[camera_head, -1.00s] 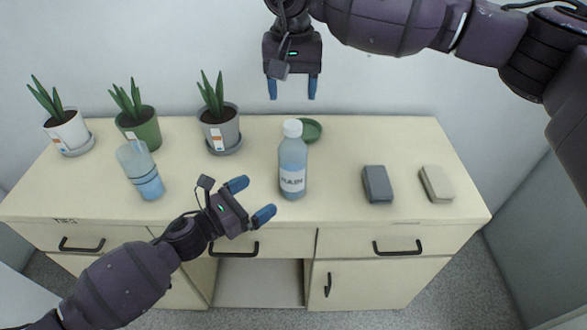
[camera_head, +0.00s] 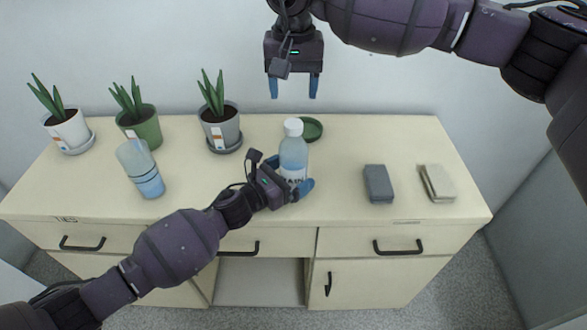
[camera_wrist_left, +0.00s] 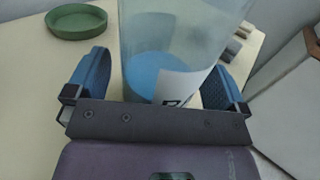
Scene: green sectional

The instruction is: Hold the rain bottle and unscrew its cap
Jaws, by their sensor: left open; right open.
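The rain bottle (camera_head: 293,155) stands upright on the cabinet top. It is clear with blue liquid, a white label and a white cap (camera_head: 293,127). My left gripper (camera_head: 290,176) is open, with one finger on each side of the bottle's lower body. In the left wrist view the bottle (camera_wrist_left: 165,50) stands between the two blue fingers (camera_wrist_left: 158,85), and a gap shows beside the left finger. My right gripper (camera_head: 294,88) is open and empty, pointing down, above and behind the bottle. The cap is on the bottle.
A green saucer (camera_head: 312,129) lies just behind the bottle. A dark grey block (camera_head: 378,183) and a beige block (camera_head: 437,183) lie to the right. The surface between bottle and blocks is clear.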

